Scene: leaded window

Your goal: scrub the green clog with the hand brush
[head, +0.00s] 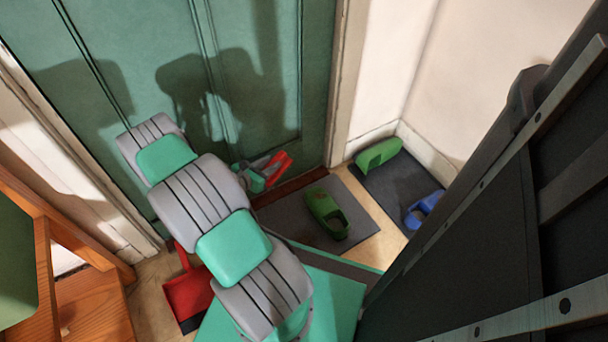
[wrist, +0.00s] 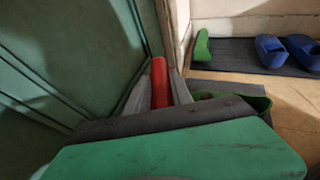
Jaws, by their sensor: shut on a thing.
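The hand brush is a red thing; its handle (head: 281,164) sits between the fingers of my gripper (head: 264,174), near the foot of the green door. In the wrist view the red handle (wrist: 160,84) stands between the two grey fingers of my gripper (wrist: 160,95), which is shut on it. The bristles are hidden. The green clog (head: 326,215) lies on the dark doormat, to the right of and below my gripper in the head view, apart from the visible handle. In the wrist view its green edge (wrist: 257,101) shows partly, behind my gripper's body.
A second green clog (head: 378,153) and a blue clog (head: 424,209) are on a dark mat (head: 396,183) by the wall; the wrist view shows two blue clogs (wrist: 271,50). A red dustpan (head: 188,294) is at lower left, near wooden furniture (head: 95,312). The green door (head: 265,60) stands close behind.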

